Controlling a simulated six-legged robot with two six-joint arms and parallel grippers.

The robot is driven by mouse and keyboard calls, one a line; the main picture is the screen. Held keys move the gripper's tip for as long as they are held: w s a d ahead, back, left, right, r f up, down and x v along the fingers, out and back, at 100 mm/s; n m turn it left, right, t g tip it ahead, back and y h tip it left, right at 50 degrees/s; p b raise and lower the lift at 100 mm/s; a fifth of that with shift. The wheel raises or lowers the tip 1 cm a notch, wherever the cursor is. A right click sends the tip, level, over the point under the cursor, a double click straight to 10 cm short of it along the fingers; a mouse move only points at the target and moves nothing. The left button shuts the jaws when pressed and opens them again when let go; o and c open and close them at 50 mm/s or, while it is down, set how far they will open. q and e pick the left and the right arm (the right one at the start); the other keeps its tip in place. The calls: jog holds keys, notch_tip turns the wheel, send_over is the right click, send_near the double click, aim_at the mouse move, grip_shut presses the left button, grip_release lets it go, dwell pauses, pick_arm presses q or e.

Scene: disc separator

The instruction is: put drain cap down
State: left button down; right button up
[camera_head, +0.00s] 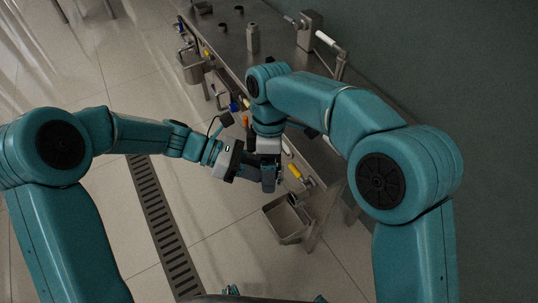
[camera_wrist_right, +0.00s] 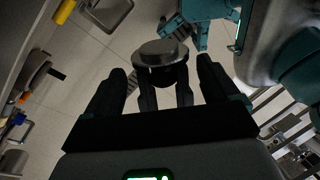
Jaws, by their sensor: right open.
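A round grey metal cap (camera_wrist_right: 160,49), which looks like the drain cap, shows in the right wrist view, just beyond and between the fingertips of my right gripper (camera_wrist_right: 162,70). The right gripper's dark outer fingers are spread, with a gap to the cap on either side. A darker round part sits under the cap's disc. In the head view my right gripper (camera_head: 268,182) points down beside my left gripper (camera_head: 243,168). The two are close together, and I cannot make out the cap there. The left gripper's fingers are mostly hidden, so its grip is unclear.
A long metal bench (camera_head: 228,45) runs along the dark wall with fittings on it. An open metal bin (camera_head: 287,221) hangs at its near end; another container (camera_head: 193,68) hangs farther along. A slotted floor drain (camera_head: 160,220) crosses the tiled floor, which is otherwise clear.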

jog(key=v, duration=1.1)
jog(key=shift+r, duration=0.35)
jog(key=shift+w, duration=0.1)
jog(key=c, duration=0.7)
jog(key=shift+w+a+f+n, duration=0.15)
jog(key=shift+w+n, duration=0.15)
jog(key=shift+n, duration=0.3)
jog(key=c, duration=0.6)
jog(key=shift+o, duration=0.2)
notch_tip(320, 180, down, 4)
jog(key=d+n+t, duration=0.1)
jog(key=n+t, duration=0.2)
jog(key=n, duration=0.6)
jog(key=s+d+r+n+t, duration=0.2)
jog(key=s+d+r+n, duration=0.1)
jog(key=s+d+r, duration=0.1)
pick_arm(q)
jog(key=w+d+f+m+g+y, duration=0.1)
jog(key=w+d+f+m+g, duration=0.2)
jog(key=f+m+g, duration=0.1)
jog(key=shift+w+d+f+m+g, duration=0.25)
jog(key=shift+w+f+m+g, duration=0.1)
jog(key=shift+g, duration=0.15)
pick_arm(e)
notch_tip(320, 180, down, 12)
jog(key=w, duration=0.1)
jog(key=shift+w+d, duration=0.25)
jog(key=shift+d, duration=0.15)
